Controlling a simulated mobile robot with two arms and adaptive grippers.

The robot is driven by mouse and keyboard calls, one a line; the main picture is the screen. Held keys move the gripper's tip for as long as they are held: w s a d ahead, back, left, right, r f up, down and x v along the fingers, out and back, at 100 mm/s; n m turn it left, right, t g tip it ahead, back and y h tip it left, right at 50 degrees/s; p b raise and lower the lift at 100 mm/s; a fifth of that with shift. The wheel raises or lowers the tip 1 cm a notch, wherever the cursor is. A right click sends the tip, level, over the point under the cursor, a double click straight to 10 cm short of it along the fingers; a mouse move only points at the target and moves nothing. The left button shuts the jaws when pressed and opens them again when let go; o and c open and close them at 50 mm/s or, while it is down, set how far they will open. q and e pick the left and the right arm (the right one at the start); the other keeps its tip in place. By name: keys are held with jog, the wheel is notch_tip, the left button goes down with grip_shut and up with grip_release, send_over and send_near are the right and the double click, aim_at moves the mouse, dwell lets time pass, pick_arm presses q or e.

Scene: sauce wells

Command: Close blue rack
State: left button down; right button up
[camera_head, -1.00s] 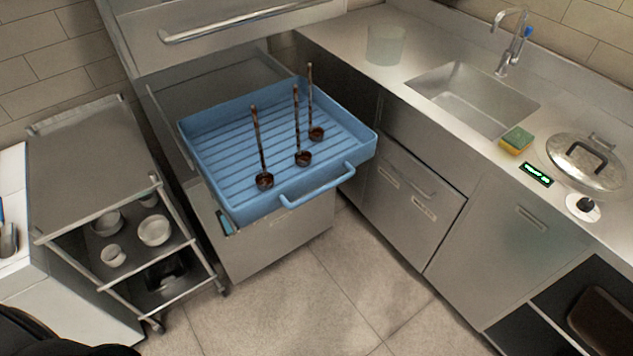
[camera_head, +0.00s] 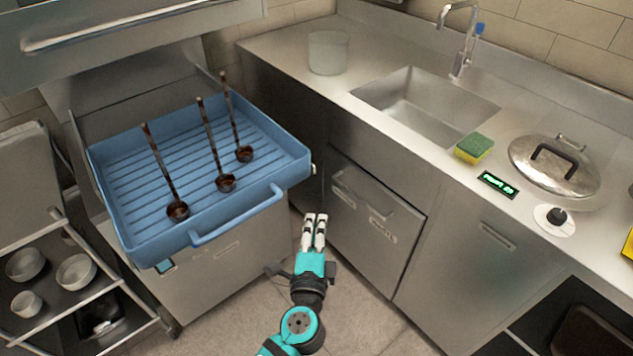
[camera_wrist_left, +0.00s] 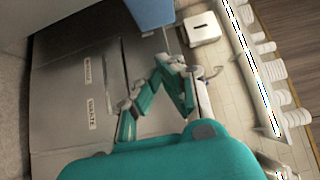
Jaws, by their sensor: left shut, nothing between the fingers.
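The blue rack (camera_head: 120,215) is pulled out of the dishwasher, with its blue front handle (camera_head: 240,218) facing me. Three dark ladles (camera_head: 178,210) stand in it, their handles leaning up and back. My left gripper (camera_head: 315,218) is shut and empty. In the head view it appears right of the rack and its handle, apart from them, in front of the lower cabinets. The left wrist view shows the gripper (camera_wrist_left: 165,70) and a blue corner, likely of the rack (camera_wrist_left: 150,12), at the top. My right gripper is not in view.
The dishwasher hood (camera_head: 130,30) is raised above the rack. A steel cart (camera_head: 30,235) with bowls stands close at left. At right, the counter holds a sink (camera_head: 425,105), a sponge (camera_head: 474,147) and a lidded pot (camera_head: 553,165). Floor shows between them.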

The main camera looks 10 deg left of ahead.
pick_arm(q)
jog(key=w+p, duration=0.1)
jog(key=w, duration=0.3)
jog(key=p, duration=0.1)
send_near(309, 168)
jog(key=w+d, duration=0.3)
jog(key=shift+w+a+f+p, duration=0.1)
jog(key=shift+w+a+p, duration=0.2)
jog(key=shift+w+a, duration=0.4)
jog(key=shift+w+a+p, duration=0.3)
jog(key=shift+w+a, duration=0.1)
jog(key=shift+a, duration=0.5)
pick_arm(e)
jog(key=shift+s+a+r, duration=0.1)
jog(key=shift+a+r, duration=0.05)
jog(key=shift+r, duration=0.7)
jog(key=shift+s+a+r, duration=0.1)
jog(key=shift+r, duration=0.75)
